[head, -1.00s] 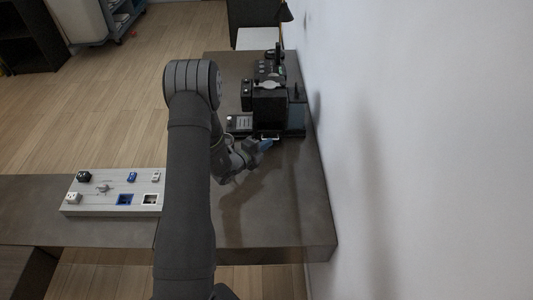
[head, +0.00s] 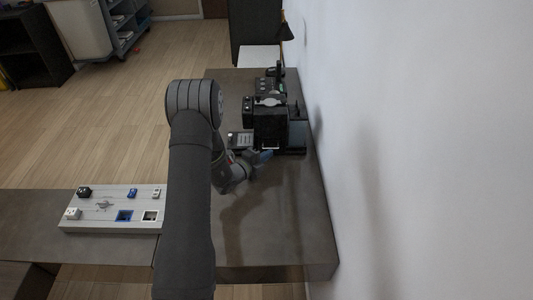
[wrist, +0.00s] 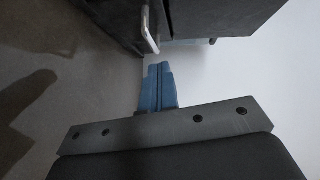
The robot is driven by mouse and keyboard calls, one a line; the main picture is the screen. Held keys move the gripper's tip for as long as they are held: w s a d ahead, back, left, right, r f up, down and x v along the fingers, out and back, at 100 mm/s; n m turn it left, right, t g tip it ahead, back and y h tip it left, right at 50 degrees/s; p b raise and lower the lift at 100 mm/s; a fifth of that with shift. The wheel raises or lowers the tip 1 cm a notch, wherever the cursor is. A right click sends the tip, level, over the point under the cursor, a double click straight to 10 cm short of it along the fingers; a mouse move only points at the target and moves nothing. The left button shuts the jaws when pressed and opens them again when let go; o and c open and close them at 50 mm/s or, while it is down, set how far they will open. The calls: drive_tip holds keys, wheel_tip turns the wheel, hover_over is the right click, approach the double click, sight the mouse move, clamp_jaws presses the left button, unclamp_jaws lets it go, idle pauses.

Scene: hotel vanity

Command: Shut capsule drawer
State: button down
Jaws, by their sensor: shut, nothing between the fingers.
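The black coffee machine (head: 268,122) stands on the brown counter close to the wall. A pale bar handle (head: 270,149) shows low on its near side, apparently the capsule drawer's; it also shows in the wrist view (wrist: 149,28), sticking out from a dark panel (wrist: 115,14). How far the drawer stands out I cannot tell. My gripper (head: 263,156) is just in front of the handle, low over the counter. In the wrist view its blue fingers (wrist: 158,86) are together and empty, a little short of the handle, with no contact visible.
A grey board (head: 110,219) with switches and sockets lies at the left. A white-topped pad (head: 240,140) sits left of the machine. The white wall (head: 420,150) bounds the right side. The counter (head: 285,220) in front is clear.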

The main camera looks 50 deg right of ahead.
drive_tip(key=shift+s+a+r, duration=0.15)
drive_tip(key=shift+s+a, duration=0.6)
drive_tip(key=a+r, duration=0.1)
drive_tip(key=a, duration=0.8)
drive_tip(key=shift+a+r, duration=0.15)
drive_tip(key=shift+a, duration=0.25)
drive_tip(key=shift+d, duration=0.1)
drive_tip(key=d, duration=0.3)
drive_tip(key=d+f, duration=0.1)
drive_tip(key=d, duration=0.5)
drive_tip(key=shift+d+f, duration=0.2)
drive_tip(key=shift+d, duration=0.15)
drive_tip(key=shift+w+d+f, duration=0.2)
drive_tip(key=shift+w+d, duration=0.55)
drive_tip(key=shift+w, duration=0.05)
drive_tip(key=shift+w+d+f, duration=0.1)
drive_tip(key=shift+w+d, duration=0.35)
